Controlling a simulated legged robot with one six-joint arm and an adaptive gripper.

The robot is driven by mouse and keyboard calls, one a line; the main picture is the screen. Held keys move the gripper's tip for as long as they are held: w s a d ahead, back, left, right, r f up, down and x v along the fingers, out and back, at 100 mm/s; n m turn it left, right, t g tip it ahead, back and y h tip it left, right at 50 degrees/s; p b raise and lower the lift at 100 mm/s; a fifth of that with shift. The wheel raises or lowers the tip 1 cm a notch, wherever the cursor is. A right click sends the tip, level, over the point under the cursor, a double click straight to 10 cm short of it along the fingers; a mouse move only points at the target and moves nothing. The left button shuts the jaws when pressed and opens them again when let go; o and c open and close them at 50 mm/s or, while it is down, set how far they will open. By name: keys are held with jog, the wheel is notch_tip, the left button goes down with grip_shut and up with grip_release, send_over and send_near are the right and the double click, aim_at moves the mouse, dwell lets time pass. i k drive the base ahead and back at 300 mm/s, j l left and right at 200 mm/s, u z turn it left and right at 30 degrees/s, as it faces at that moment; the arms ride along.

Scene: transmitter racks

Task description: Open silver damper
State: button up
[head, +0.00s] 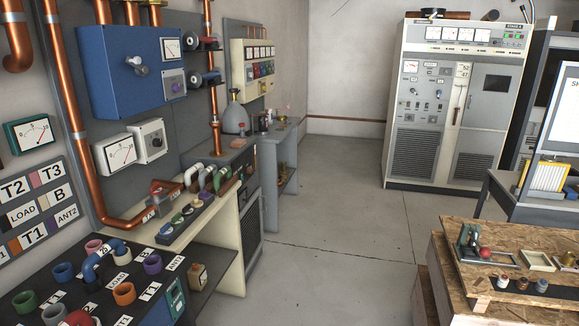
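I cannot tell for sure which part is the silver damper. A silver knob with a handle (137,65) sits on the front of the blue wall box (115,95) at the upper left. Two dark fittings with round ends, an upper one (207,43) and a lower one (208,78), sit beside it at the vertical copper pipe (214,110). Their open or shut state is too small to tell. My gripper is not in view.
A bench with coloured rings (63,271) and a cream console (232,225) line the left wall. A white transmitter rack (452,105) stands at the back. A wooden crate (455,270) with small items is at right. The grey floor (335,230) between is clear.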

aim_at(242, 199)
jog(key=i+u, duration=0.2)
jog(key=i, duration=0.55)
jog(key=i+u, duration=0.2)
jog(key=i, duration=0.55)
jog(key=i+j, duration=0.15)
jog(key=i, duration=0.65)
jog(key=i+j+u, duration=0.1)
jog(key=i, duration=0.7)
jog(key=i+j+z, duration=0.15)
jog(key=i+j, duration=0.15)
jog(key=i, duration=0.15)
